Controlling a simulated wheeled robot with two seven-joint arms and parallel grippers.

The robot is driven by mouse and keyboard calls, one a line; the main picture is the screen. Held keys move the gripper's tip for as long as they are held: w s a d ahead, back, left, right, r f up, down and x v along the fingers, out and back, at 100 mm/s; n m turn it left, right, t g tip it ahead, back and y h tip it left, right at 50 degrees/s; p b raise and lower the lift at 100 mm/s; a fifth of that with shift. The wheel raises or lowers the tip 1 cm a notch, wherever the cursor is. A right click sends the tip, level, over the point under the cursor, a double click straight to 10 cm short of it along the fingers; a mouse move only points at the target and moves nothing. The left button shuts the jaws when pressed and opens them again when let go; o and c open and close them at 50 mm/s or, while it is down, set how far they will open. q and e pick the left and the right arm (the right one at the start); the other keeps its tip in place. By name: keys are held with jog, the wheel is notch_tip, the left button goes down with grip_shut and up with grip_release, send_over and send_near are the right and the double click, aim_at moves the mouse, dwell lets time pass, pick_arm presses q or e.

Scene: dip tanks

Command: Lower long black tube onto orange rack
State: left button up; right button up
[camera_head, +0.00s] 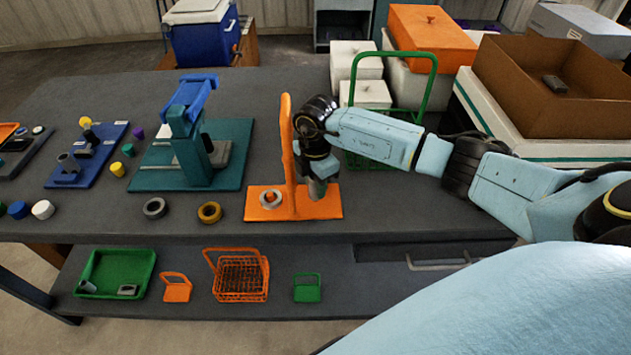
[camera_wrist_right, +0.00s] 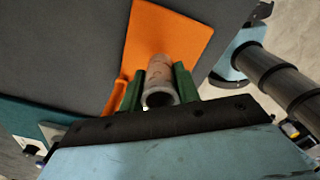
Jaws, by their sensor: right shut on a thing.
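The orange rack (camera_head: 320,208) stands near the front edge of the table, with a flat base and a tall upright post. A grey ring sits around a short peg on the left of its base. My right gripper (camera_head: 318,172) is over the right part of the base, beside the post. Its green fingers (camera_wrist_right: 158,88) are shut on a tube (camera_wrist_right: 160,80), which looks grey-brown rather than black. The tube also shows upright below the gripper in the head view (camera_head: 317,189). I cannot tell whether its lower end touches the base. My left gripper is out of view.
A grey ring (camera_head: 155,208) and a brass ring (camera_head: 210,212) lie left of the rack. A teal stand (camera_head: 187,145) with a blue top is farther left. A green wire basket (camera_head: 375,160) stands behind my right forearm. Baskets and a green tray (camera_head: 118,272) fill the lower shelf.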

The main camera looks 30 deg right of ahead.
jog(key=shift+f+b, duration=0.3)
jog(key=shift+f, duration=0.3)
dwell(0.5)
jog(key=o, duration=1.7)
notch_tip(320, 180, up, 8)
jog(key=p, duration=0.7)
